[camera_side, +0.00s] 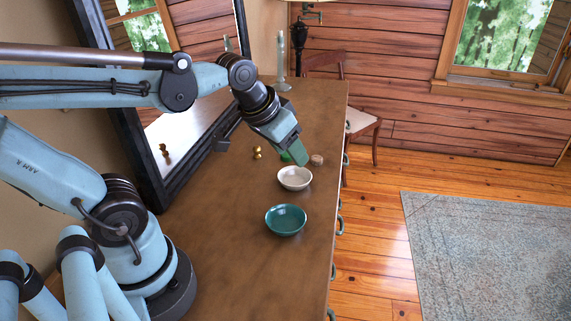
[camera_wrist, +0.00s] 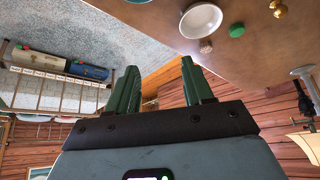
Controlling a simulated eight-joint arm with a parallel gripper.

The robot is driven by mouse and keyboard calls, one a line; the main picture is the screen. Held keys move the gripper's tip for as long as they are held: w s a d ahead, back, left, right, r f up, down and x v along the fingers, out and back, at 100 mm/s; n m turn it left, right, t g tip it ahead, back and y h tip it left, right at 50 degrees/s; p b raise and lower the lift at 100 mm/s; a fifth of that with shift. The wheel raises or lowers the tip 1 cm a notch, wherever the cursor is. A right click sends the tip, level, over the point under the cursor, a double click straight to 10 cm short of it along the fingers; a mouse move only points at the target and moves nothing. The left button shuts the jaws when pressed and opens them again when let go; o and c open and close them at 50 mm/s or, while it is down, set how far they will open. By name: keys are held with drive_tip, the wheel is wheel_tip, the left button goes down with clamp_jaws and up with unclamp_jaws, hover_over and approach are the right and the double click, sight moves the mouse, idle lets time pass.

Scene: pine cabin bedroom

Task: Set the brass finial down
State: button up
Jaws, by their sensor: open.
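The brass finial (camera_side: 257,153) is a small gold knob on the brown wooden dresser top, left of the white bowl (camera_side: 294,178) and apart from it. It also shows at the top edge of the wrist view (camera_wrist: 279,9), partly cut off. It is too small to tell surely whether it stands or lies. My gripper (camera_side: 299,160) is to the right of the finial, over the dresser near the white bowl. In the wrist view its two green fingers (camera_wrist: 161,90) are spread apart with nothing between them.
A teal bowl (camera_side: 285,220) sits nearer the camera. A green piece (camera_wrist: 236,30) and a cork-coloured round piece (camera_side: 317,160) lie near the white bowl. A large mirror (camera_side: 190,130) leans at the left; a candlestick (camera_side: 281,70) stands at the back.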

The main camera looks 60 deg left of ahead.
drive_tip(key=shift+m+t+h, duration=0.3)
drive_tip(key=shift+m+t, duration=0.3)
drive_tip(key=shift+m, duration=0.1)
drive_tip(key=s+d+f, duration=0.1)
drive_tip(key=s+d, duration=0.1)
drive_tip(key=d, duration=0.1)
drive_tip(key=shift+s+f, duration=0.1)
drive_tip(key=shift+f, duration=0.3)
